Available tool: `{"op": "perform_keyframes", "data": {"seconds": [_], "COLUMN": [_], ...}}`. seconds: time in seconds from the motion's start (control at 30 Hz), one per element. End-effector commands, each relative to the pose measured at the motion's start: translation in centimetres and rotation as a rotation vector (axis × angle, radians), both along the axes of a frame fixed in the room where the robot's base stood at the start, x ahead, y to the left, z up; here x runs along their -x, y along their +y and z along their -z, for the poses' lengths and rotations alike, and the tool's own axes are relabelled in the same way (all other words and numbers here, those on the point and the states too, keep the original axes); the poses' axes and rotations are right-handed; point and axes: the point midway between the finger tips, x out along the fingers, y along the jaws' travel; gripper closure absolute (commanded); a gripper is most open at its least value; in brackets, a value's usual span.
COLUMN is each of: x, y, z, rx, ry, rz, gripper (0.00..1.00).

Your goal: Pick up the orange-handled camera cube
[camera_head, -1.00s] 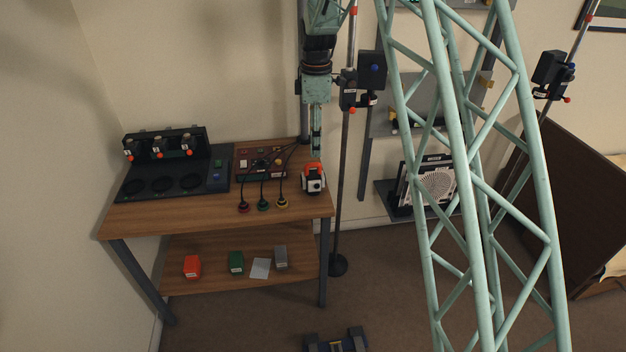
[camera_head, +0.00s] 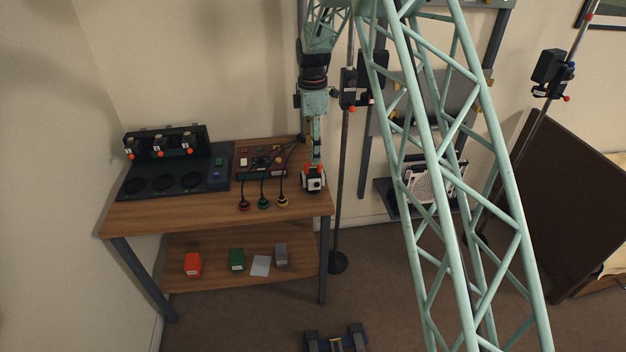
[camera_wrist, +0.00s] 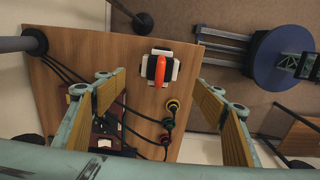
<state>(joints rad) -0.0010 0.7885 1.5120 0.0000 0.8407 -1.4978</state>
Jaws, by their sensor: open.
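The camera cube (camera_head: 314,183) is a small white and black block with an orange handle. It stands at the right end of the wooden table (camera_head: 230,219). In the wrist view the cube (camera_wrist: 150,65) lies ahead, its orange handle (camera_wrist: 160,71) on top, between the lines of my two fingers but beyond their tips. My gripper (camera_wrist: 160,95) is open and empty, its yellow-padded fingers wide apart. In the head view my gripper (camera_head: 315,160) points down just above the cube and partly hides it.
Red, green and yellow plugs (camera_head: 263,203) on dark cables lie left of the cube, from a red panel (camera_head: 262,160). A black console (camera_head: 175,178) stands farther left. A vertical pole (camera_head: 343,190) stands just right of the table. The table's front strip is clear.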

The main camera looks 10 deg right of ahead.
Motion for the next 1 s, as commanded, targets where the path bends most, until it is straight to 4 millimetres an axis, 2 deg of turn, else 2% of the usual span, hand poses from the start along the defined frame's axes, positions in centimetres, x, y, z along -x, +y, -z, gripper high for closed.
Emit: {"op": "perform_keyframes", "data": {"seconds": [0.27,0.7,1.0], "x": [0.1,0.0,0.0], "y": [0.0,0.0,0.0], "z": [2.2,7.6,8.5], "rx": [0.0,0.0,0.0], "ry": [0.002,0.001,0.0], "rz": [0.0,0.0,0.0], "gripper": [0.36,0.36,0.36]}}
